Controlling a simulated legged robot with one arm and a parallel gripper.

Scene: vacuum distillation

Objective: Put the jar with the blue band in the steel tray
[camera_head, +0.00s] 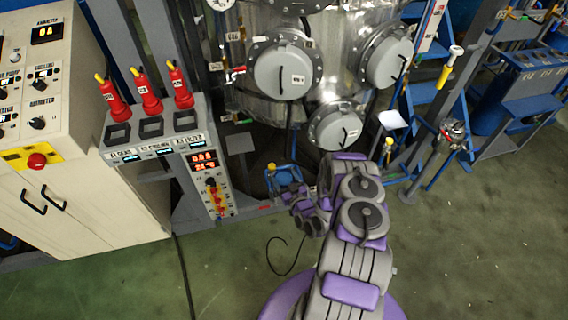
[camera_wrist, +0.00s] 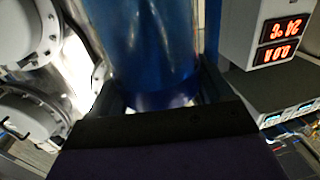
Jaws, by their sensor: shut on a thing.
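In the wrist view, a large, clear-looking cylinder with a broad blue band, the jar (camera_wrist: 155,45), stands between the two dark fingers of my gripper (camera_wrist: 160,92). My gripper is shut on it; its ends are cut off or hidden. In the head view, my arm reaches forward and my gripper (camera_head: 292,194) is low in front of the steel vessel, right of the control stand. The jar cannot be made out clearly there. I cannot pick out the steel tray for certain; a pale flat plate (camera_head: 392,119) shows right of the vessel.
The steel vessel (camera_head: 335,60) with round flanged ports stands behind my gripper. The control stand (camera_head: 210,180) with red displays and several red-handled plugs (camera_head: 150,92) is left, beside a cream cabinet (camera_head: 90,215). Blue steps (camera_head: 425,90) stand right. The green floor (camera_head: 470,250) is clear at lower right.

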